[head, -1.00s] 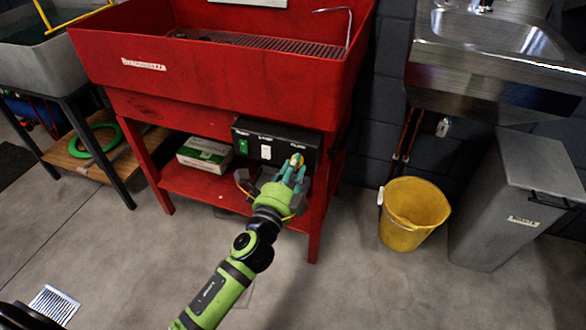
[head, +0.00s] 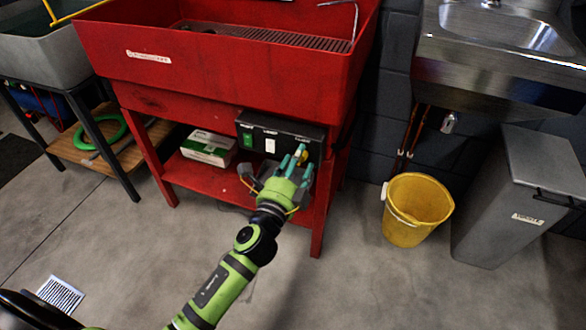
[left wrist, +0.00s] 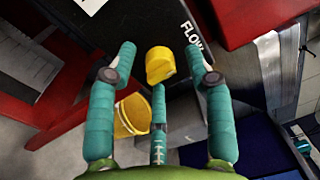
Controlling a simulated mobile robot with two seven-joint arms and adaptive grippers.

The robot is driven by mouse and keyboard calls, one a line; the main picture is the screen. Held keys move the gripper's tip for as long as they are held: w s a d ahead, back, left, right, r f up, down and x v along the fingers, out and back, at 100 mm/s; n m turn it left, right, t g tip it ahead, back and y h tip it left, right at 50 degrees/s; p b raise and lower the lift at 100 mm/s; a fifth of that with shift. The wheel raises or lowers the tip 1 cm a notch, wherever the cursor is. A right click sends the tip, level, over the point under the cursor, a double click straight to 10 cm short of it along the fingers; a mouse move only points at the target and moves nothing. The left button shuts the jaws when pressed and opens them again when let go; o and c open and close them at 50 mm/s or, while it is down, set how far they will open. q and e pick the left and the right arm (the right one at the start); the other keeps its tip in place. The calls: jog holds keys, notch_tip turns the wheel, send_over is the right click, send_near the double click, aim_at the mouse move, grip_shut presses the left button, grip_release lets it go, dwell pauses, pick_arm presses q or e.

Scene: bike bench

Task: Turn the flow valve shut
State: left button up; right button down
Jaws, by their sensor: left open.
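The flow valve is a yellow knob (left wrist: 160,64) beside the "FLOW" label on a black control box (head: 262,128). The box is under the red sink bench. In the left wrist view the knob lies between the tips of my left gripper's teal fingers, with a visible gap on both sides. In the head view my left gripper (head: 297,163) is open at the right end of the box front, and its fingers partly hide the knob (head: 303,154). A third finger shows below the knob in the wrist view. My right gripper is not in view.
A green switch (head: 247,141) and a white switch are on the box's left part. A white-green carton (head: 208,147) sits on the red shelf (head: 185,180). A red leg stands right of my gripper. A yellow bucket (head: 408,225) and grey bin (head: 510,200) are further right.

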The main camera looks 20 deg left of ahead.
pick_arm(q)
jog(key=s, duration=1.2)
jog(key=shift+a+f, duration=0.3)
jog(key=shift+f, duration=0.05)
